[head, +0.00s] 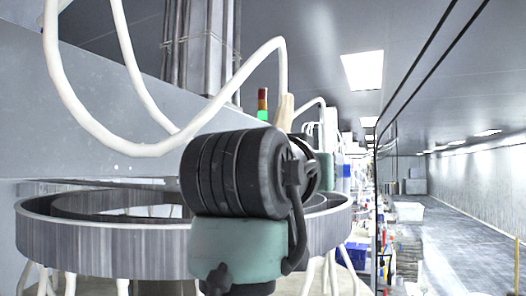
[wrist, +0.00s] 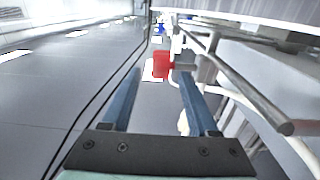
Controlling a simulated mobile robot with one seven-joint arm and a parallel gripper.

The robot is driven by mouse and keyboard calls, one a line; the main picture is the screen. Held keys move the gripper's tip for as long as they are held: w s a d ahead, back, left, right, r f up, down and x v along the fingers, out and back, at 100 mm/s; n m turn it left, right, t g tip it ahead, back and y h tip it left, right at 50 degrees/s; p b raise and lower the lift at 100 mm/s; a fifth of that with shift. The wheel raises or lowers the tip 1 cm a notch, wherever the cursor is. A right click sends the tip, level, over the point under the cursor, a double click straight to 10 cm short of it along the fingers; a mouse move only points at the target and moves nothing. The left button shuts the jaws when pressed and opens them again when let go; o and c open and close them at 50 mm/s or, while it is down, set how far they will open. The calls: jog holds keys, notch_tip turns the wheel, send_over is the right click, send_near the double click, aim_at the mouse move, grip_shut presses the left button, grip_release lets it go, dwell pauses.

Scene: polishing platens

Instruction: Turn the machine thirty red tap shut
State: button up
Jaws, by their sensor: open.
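In the wrist view a red tap (wrist: 161,64) sits on the end of a grey metal fitting (wrist: 204,68) that reaches in from the right. My gripper (wrist: 160,76) is open, with two blue fingers spread wide. In the picture the red tap lies between the two fingertips, and no finger visibly touches it. I cannot tell how far beyond the tips it is. No label naming machine thirty is readable. In the head view my arm covers the middle, and neither the red tap nor my gripper shows there.
A large grey ring-shaped platen (head: 105,250) stands behind my arm, with thick white hoses (head: 130,150) looping above it. In the wrist view a metal pipe (wrist: 252,97) runs along the right. A wide aisle (head: 460,245) is open at the right of the head view.

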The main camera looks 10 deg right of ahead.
jog(key=p+x, duration=0.2)
jog(key=x, duration=0.2)
jog(key=shift+w+d, duration=0.2)
jog(key=shift+w, duration=0.1)
jog(key=shift+w+d, duration=0.1)
jog(key=shift+w, duration=0.05)
jog(key=shift+w, duration=0.1)
grip_shut()
